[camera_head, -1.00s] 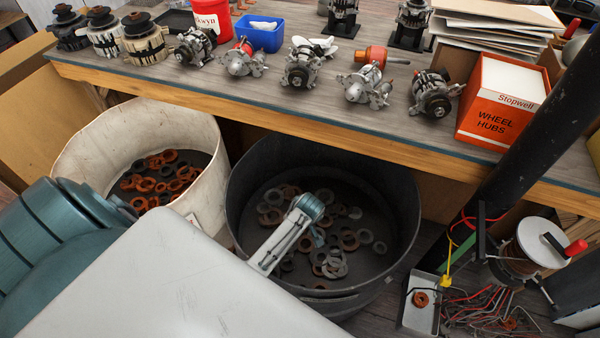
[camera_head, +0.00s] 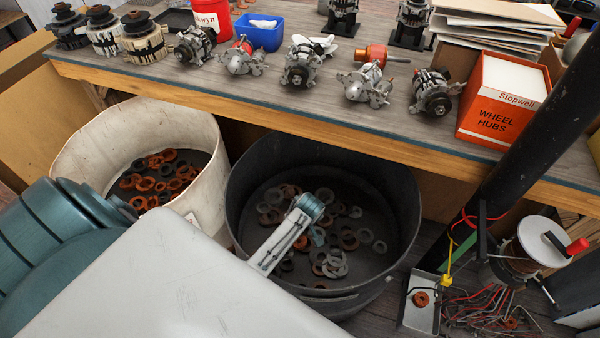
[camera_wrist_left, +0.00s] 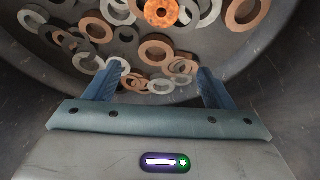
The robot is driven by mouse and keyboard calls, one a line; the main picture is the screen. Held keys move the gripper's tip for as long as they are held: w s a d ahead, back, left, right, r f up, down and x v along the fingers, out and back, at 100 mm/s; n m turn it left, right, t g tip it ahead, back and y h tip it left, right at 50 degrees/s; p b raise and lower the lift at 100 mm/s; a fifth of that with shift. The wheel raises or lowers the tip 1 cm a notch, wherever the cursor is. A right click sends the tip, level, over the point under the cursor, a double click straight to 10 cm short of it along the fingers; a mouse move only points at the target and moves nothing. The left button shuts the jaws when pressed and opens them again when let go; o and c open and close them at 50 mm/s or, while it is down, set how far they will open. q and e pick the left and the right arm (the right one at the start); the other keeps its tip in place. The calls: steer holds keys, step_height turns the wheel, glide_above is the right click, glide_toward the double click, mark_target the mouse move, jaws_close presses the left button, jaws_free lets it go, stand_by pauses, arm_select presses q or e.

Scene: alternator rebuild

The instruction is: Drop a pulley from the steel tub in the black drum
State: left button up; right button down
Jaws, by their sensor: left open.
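The black drum (camera_head: 403,215) stands on the floor in front of the bench, with many grey and rusty rings on its bottom. My left arm reaches over its rim, and my left gripper (camera_head: 317,232) is inside the drum. In the left wrist view my left gripper (camera_wrist_left: 160,74) is open, with nothing between its fingers. A bright orange pulley-like piece (camera_wrist_left: 160,11) lies among the rings there, beyond the fingertips. A small steel tub (camera_head: 419,318) stands right of the drum with an orange pulley (camera_head: 421,299) in it. My right gripper is not in view.
A white tub (camera_head: 75,150) of orange and dark rings stands left of the drum. The bench (camera_head: 250,105) above carries alternators and an orange box (camera_head: 500,105). A black post (camera_head: 530,130) and a wire-filled area with a spool (camera_head: 540,245) are on the right.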

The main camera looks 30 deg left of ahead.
arm_select(q)
steer(key=p+v, duration=0.1)
steer(key=v, duration=0.9)
steer(key=shift+r, duration=0.35)
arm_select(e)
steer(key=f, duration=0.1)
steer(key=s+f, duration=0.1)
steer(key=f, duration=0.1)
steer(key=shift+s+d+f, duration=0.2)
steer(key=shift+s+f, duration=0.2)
arm_select(q)
steer(key=shift+d, duration=0.1)
